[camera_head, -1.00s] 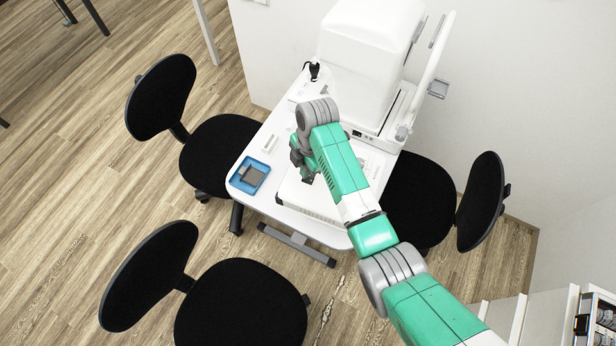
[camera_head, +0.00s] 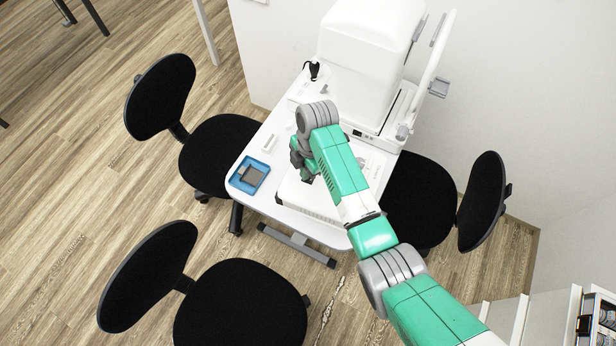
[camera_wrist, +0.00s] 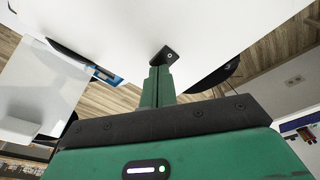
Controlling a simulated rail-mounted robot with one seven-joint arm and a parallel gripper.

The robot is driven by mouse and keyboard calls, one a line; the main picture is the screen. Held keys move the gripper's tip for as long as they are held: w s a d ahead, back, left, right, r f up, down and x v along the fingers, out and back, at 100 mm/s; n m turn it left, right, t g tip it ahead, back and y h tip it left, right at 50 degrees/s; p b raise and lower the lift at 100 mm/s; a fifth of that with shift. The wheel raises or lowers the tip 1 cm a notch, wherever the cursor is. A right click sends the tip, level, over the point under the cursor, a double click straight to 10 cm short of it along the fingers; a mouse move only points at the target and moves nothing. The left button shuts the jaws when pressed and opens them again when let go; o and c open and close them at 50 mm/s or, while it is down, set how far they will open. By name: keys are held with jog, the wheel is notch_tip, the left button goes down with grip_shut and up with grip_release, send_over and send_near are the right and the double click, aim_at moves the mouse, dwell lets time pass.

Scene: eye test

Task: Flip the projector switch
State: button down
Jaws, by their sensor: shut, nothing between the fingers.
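My gripper (camera_head: 306,176) is shut and empty, its fingers pointing down over a white, flat box (camera_head: 300,198) on the white table (camera_head: 247,205). The box looks like the projector; my arm covers much of it. In the wrist view my gripper's green fingers (camera_wrist: 159,82) are closed together, with a small dark block (camera_wrist: 166,56) bearing a pale round mark at their tips. I cannot tell whether this block is a fingertip or part of the projector. A wide white surface fills the top of the wrist view. The switch cannot be made out clearly in either view.
A large white machine (camera_head: 362,62) stands at the table's back. A blue tray (camera_head: 247,175) with a dark item sits at the table's left. Black chairs (camera_head: 240,305) (camera_head: 218,155) (camera_head: 415,200) surround the table. Wooden floor lies open at the left.

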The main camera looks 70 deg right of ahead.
jog(key=shift+f, duration=0.25)
notch_tip(320, 180, up, 7)
jog(key=p, duration=0.6)
dwell(0.3)
dwell(0.4)
